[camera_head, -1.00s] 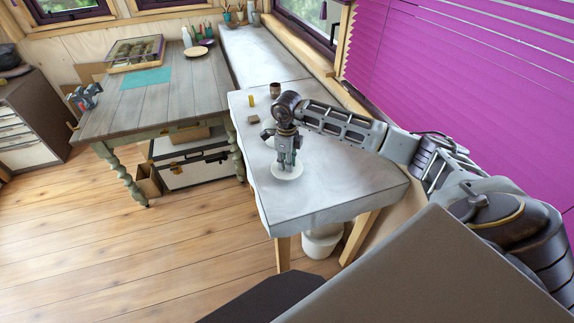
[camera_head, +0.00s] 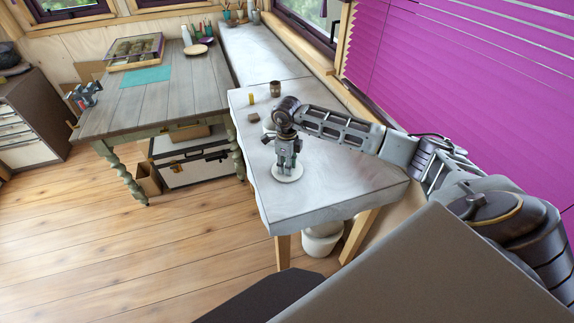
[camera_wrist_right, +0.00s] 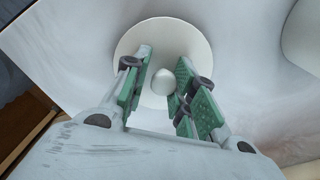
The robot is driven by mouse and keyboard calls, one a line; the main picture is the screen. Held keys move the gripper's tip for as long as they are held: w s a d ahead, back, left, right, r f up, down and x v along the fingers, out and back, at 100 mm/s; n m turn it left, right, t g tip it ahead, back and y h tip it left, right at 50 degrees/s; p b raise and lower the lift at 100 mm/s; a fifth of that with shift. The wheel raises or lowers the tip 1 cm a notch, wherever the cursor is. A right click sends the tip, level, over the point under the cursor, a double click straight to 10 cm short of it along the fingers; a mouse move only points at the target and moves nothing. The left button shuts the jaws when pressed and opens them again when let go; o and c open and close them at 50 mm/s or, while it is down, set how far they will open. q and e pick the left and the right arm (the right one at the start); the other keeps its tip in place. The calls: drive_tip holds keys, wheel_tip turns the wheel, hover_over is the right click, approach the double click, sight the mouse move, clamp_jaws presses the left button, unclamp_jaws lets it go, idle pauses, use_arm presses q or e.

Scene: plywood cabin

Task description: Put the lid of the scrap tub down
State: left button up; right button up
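The lid (camera_head: 289,178) is a white disc with a round knob. It lies flat on the grey bench top, near its front end. In the right wrist view the lid (camera_wrist_right: 188,38) is below my gripper, its knob between the fingers. My right gripper (camera_head: 288,168) points down over the lid. Its green-padded fingers (camera_wrist_right: 166,82) are apart, with a small gap visible on each side of the knob. A pale round thing, perhaps the scrap tub, is cut off at the wrist view's right edge (camera_wrist_right: 305,38). My left gripper is not in view.
On the bench (camera_head: 345,190) stand a brown cup (camera_head: 275,89), a yellow cylinder (camera_head: 251,98) and a small brown block (camera_head: 253,117). A window with a purple blind (camera_head: 460,80) borders the right. A white pot (camera_head: 322,240) stands under the bench.

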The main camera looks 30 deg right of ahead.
drive_tip(key=shift+o, duration=0.6)
drive_tip(key=shift+r, duration=0.2)
drive_tip(key=shift+r+p, duration=0.15)
drive_tip(key=shift+p, duration=0.15)
wheel_tip(320, 180, up, 12)
drive_tip(key=b, duration=0.2)
idle(0.8)
